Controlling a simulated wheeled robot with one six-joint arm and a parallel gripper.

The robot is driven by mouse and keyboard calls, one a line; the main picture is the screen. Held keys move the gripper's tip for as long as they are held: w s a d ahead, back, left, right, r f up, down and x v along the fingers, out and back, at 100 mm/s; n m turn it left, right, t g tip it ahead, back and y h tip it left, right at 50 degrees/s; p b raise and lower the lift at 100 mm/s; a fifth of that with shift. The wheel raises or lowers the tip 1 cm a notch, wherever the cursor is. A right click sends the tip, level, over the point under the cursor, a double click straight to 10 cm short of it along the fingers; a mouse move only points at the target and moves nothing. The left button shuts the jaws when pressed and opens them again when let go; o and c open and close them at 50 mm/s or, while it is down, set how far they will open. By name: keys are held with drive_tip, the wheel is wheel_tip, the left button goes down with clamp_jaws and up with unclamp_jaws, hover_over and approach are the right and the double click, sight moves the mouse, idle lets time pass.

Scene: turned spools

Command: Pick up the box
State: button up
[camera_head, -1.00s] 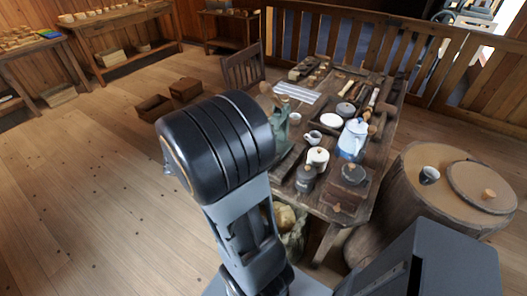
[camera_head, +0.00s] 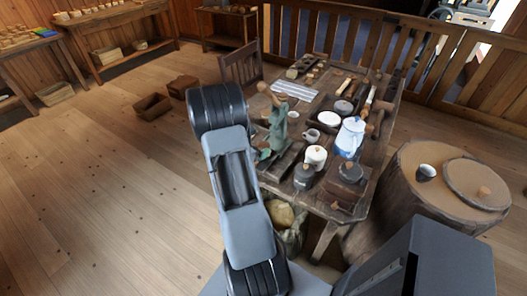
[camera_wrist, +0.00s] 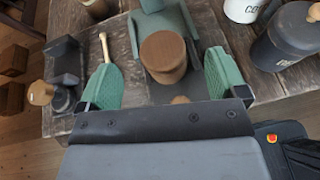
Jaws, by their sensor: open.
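Several things could be the box. A dark brown wooden box (camera_head: 341,194) sits at the near right corner of the table. Two brown boxes stand on the floor, an open one (camera_head: 152,106) and another (camera_head: 183,85) behind it; brown boxes also show at the left edge of the wrist view (camera_wrist: 12,60). My gripper (camera_wrist: 164,82) is open, its green fingers spread above the table.
A barrel-like stand (camera_head: 405,195) with a cup is at right. The floor (camera_head: 90,190) at left is open.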

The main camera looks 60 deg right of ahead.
sight(265, 144)
drive_tip(key=shift+p+x, duration=0.6)
drive_tip(key=shift+x, duration=2.15)
drive_tip(key=c, duration=1.1)
